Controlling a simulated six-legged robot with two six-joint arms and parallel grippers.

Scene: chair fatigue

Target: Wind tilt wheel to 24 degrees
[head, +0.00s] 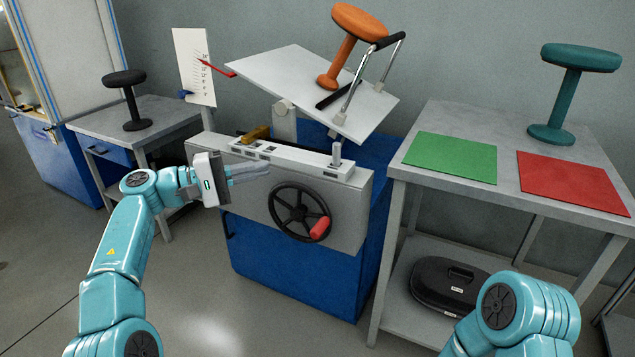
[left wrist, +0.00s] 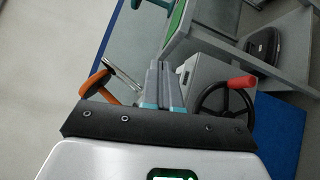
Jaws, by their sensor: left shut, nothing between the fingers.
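The black tilt wheel (head: 296,211) with a red crank knob (head: 320,229) is on the front of the grey machine housing. The knob sits at the wheel's lower right in the head view. In the left wrist view the wheel (left wrist: 214,108) and red knob (left wrist: 241,82) are at the right. My left gripper (head: 262,171) is shut and empty, above and left of the wheel, apart from it. The tilt plate (head: 293,75) slopes down to the right with an orange stool (head: 347,44) on it. A red pointer (head: 216,67) is beside the white scale (head: 194,65); its reading is too small to tell.
A right-hand table (head: 455,120) holds a green mat (head: 451,157), a red mat (head: 572,183) and a teal stool (head: 563,95). A black case (head: 450,287) lies on its lower shelf. A black stool (head: 131,98) stands on the left table. Floor in front is clear.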

